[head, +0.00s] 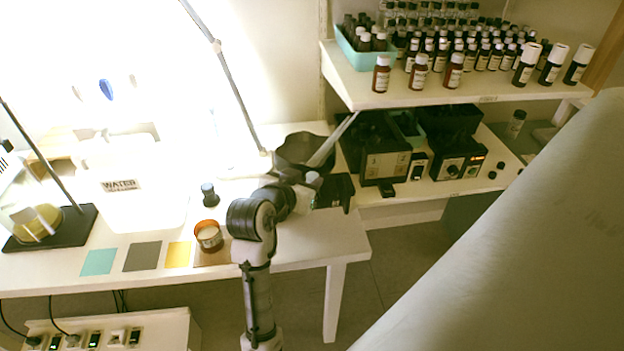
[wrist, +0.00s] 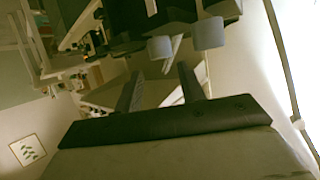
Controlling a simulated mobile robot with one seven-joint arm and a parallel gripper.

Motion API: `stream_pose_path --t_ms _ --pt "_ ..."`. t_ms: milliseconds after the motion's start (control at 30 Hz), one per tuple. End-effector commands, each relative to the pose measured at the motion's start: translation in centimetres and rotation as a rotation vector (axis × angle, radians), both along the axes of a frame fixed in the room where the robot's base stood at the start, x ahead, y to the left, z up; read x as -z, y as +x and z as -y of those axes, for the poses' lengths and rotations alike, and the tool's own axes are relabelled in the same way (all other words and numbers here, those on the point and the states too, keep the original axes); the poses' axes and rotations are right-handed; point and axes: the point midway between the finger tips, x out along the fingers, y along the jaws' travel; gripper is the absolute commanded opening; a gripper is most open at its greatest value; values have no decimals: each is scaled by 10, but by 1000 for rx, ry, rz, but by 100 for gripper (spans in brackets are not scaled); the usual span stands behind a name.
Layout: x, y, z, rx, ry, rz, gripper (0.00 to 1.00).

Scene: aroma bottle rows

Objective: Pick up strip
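I cannot make out a strip for certain in either view. In the wrist view, my gripper (wrist: 158,74) shows two dark fingers standing well apart, with nothing visibly held between them. In the head view, my arm reaches up from the bottom centre and bends right over the white table (head: 345,232). Its end is near a dark bowl-like thing (head: 300,150), and the fingertips are hard to pick out there.
Teal (head: 98,262), grey (head: 143,256) and yellow (head: 179,254) squares lie along the table's front, beside an amber jar (head: 209,236). A shelf (head: 460,92) with many bottles is at upper right, above black devices (head: 385,165). A lamp arm (head: 235,90) crosses the back.

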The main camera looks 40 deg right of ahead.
Motion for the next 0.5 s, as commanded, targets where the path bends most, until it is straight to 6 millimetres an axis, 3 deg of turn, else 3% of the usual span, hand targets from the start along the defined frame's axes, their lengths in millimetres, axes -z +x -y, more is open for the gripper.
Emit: stream_pose_path --t_ms 500 --pt "30 23 41 -1 0 0 39"
